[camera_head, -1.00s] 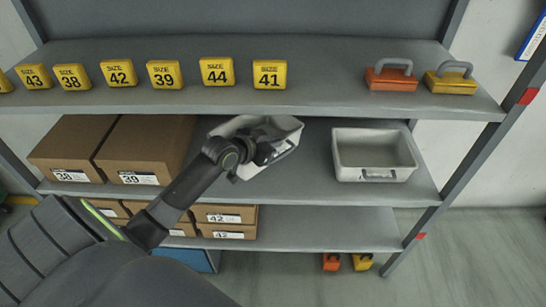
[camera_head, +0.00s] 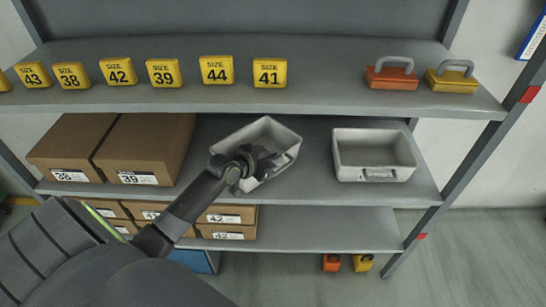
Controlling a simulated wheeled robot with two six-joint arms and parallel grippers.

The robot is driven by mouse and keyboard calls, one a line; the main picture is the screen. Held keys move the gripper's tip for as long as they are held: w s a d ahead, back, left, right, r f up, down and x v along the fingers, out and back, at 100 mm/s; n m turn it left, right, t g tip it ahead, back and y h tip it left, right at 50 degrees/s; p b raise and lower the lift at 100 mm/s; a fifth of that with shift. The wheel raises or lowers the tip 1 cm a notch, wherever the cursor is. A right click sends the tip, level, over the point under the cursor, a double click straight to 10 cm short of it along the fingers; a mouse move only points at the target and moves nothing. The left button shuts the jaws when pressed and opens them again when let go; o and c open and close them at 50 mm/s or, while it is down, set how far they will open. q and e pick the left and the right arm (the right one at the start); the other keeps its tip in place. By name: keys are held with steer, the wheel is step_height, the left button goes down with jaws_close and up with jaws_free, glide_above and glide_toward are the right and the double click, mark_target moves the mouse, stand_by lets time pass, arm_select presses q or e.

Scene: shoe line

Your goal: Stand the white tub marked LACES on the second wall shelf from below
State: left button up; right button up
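A white tub (camera_head: 270,132) is at my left gripper (camera_head: 262,166), turned at an angle over the shelf board (camera_head: 310,180) that also bears the brown boxes. The gripper's fingers are at the tub's near side and appear closed on its wall. No marking on this tub can be read. I cannot tell whether its base touches the board. A second white tub (camera_head: 375,150) stands upright on the same board to the right, with a handle or label holder on its front. My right gripper is not in view.
Large brown boxes (camera_head: 150,150) stand left on the same board. Smaller boxes (camera_head: 226,214) fill the left of the shelf (camera_head: 330,235) below. Yellow size blocks (camera_head: 217,70), an orange weight-like block (camera_head: 391,75) and a yellow one (camera_head: 452,77) sit on the upper shelf. Board between the tubs is clear.

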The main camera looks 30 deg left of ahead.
arm_select(q)
steer(key=shift+o, duration=0.8)
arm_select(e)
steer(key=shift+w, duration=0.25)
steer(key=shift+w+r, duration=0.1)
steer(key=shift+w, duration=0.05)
arm_select(q)
steer(key=shift+r, duration=0.25)
steer(key=p+v, duration=0.1)
steer(key=v, duration=1.1)
steer(key=shift+p, duration=0.35)
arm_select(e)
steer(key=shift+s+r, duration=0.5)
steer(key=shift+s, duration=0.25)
arm_select(q)
steer(key=shift+f, duration=0.1)
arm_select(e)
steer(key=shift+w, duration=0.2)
